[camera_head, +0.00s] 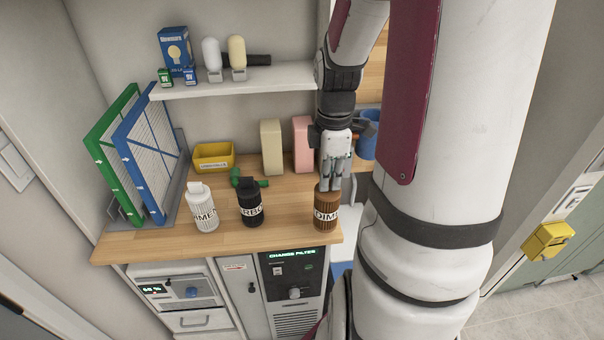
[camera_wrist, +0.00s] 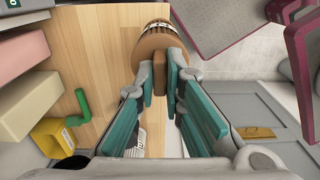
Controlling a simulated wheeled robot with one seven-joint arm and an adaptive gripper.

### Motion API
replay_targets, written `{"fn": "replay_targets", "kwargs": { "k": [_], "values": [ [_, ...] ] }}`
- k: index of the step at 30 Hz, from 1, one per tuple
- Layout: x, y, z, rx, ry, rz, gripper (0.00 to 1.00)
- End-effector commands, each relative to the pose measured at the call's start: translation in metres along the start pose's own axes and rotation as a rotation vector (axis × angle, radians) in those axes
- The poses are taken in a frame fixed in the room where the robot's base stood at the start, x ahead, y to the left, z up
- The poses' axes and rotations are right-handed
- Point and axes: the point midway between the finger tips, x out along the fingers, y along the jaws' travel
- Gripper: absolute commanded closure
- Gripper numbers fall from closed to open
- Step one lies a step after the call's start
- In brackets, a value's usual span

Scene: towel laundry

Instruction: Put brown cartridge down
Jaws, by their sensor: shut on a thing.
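The brown cartridge (camera_head: 326,212) has a white label and stands upright at the right front corner of the wooden counter (camera_head: 285,200) in the head view. My gripper (camera_head: 332,187) is above it, pointing down, with its fingers shut on the cartridge's top. In the wrist view the brown cartridge (camera_wrist: 160,42) shows at the top, with my fingertips (camera_wrist: 172,75) closed on its cap. Its base appears at or very near the counter surface; I cannot tell if it touches.
A black cartridge (camera_head: 251,205) and a white cartridge (camera_head: 202,207) stand to the left. Behind are a green valve-like piece (camera_head: 248,181), a yellow bin (camera_head: 213,157), and beige (camera_head: 271,147) and pink (camera_head: 302,143) blocks. Green and blue framed filters (camera_head: 142,160) stand at the left. The counter's front edge is close.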

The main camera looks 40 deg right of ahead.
Motion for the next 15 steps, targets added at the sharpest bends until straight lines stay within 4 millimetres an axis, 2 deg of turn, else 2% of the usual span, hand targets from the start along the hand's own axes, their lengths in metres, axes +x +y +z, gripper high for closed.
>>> {"fn": "replay_targets", "kwargs": {
  "k": [3, 7, 10, 15],
  "values": [
    [0.004, 0.029, -0.010, -0.001, 0.000, 0.001, 1.00],
    [0.006, 0.053, -0.019, 0.000, 0.001, 0.001, 1.00],
    [0.007, 0.065, -0.023, 0.000, 0.000, 0.000, 1.00],
    [0.010, 0.070, -0.025, 0.001, -0.001, 0.000, 1.00]
  ]
}}
